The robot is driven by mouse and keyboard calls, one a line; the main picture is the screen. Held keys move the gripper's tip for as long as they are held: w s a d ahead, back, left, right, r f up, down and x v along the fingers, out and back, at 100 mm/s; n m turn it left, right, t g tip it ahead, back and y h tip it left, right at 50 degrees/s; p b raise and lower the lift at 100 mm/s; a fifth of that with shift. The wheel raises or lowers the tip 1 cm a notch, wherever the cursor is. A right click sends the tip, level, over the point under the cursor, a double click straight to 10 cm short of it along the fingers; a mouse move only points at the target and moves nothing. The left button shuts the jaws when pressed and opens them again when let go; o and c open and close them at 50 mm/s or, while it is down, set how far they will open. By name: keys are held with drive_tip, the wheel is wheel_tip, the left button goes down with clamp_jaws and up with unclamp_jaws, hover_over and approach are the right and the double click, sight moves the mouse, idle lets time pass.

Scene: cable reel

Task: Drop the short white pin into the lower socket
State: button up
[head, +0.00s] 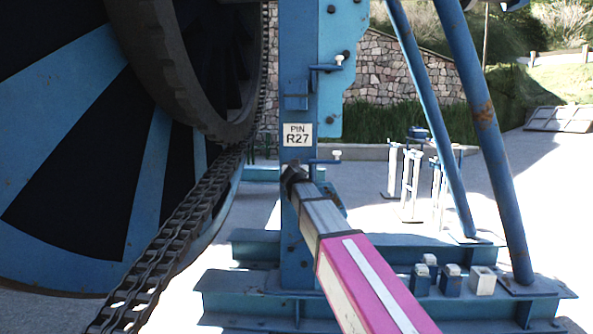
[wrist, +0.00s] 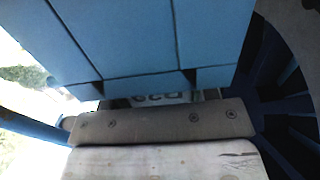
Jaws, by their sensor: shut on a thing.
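My gripper (head: 293,178) is at the blue post (head: 298,60), just below the PIN R27 plate (head: 297,135). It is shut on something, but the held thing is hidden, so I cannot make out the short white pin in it. A lower blue bar with a white knob (head: 337,154) sticks out right of the post, close above my gripper. A similar upper bar with a white knob (head: 338,58) sits higher. The lower socket cannot be made out near my gripper. In the wrist view, the plate (wrist: 160,97) shows partly behind a grey-brown bar with screws.
A large blue reel (head: 75,190) and a heavy chain (head: 175,235) stand left of the post. Slanted blue struts (head: 490,130) stand to the right. Several capped blocks (head: 452,280) sit on the blue base beam. White uprights (head: 410,180) stand behind on open pale ground.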

drive_tip(key=o, duration=1.3)
drive_tip(key=shift+s, duration=0.1)
drive_tip(key=s, duration=1)
drive_tip(key=shift+s+a+r, duration=0.2)
drive_tip(key=shift+s+r, duration=0.05)
drive_tip(key=shift+s, duration=0.05)
